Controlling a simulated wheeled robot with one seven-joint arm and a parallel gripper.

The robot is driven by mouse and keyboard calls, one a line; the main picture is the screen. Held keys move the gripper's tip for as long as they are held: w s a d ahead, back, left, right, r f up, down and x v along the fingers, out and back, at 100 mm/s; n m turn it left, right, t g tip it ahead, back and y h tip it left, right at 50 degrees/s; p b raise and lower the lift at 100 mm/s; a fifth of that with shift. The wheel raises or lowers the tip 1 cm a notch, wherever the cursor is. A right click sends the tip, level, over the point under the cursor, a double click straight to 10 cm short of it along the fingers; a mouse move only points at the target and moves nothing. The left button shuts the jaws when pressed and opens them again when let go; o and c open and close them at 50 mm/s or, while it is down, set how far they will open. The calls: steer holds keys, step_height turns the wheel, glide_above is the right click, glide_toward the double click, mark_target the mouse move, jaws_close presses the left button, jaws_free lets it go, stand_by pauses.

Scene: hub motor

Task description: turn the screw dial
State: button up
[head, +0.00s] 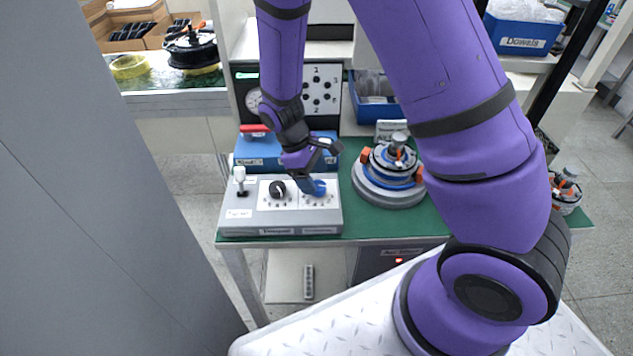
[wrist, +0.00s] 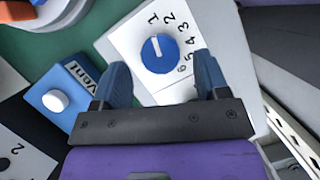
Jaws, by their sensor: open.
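A grey control box (head: 240,222) on the green bench carries a black dial (head: 278,189), a white-topped lever (head: 240,176) and a blue dial (head: 320,188). Which one is labelled screw is too small to read. In the wrist view the blue dial (wrist: 160,54) sits on a white plate numbered 1 to 6; its pale mark points near 1. My gripper (head: 308,186) hangs just above the blue dial and partly covers it. In the wrist view my gripper (wrist: 161,66) is open and empty, its blue fingers at either side of the dial; contact cannot be told.
A blue box (wrist: 62,98) marked Vent, with a white button, is close by. Behind stands a numbered panel (head: 322,90). A round motor fixture (head: 390,187) with orange clamps stands right of the control box. Blue bins (head: 520,38) sit behind.

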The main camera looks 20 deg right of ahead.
mark_target(321, 185)
steer(key=shift+x, duration=1.2)
steer(key=shift+c, duration=0.5)
steer(key=c, duration=0.8)
steer(key=shift+m, duration=0.3)
steer(key=m+y, duration=0.1)
steer(key=m, duration=0.1)
steer(key=m+g+y, duration=0.1)
steer(key=m, duration=0.2)
steer(key=shift+w+m, duration=0.1)
steer(key=shift+m, duration=0.2)
steer(key=m+y, duration=0.2)
steer(key=m, duration=0.3)
steer(key=shift+d+m, duration=0.1)
steer(key=shift+m, duration=0.2)
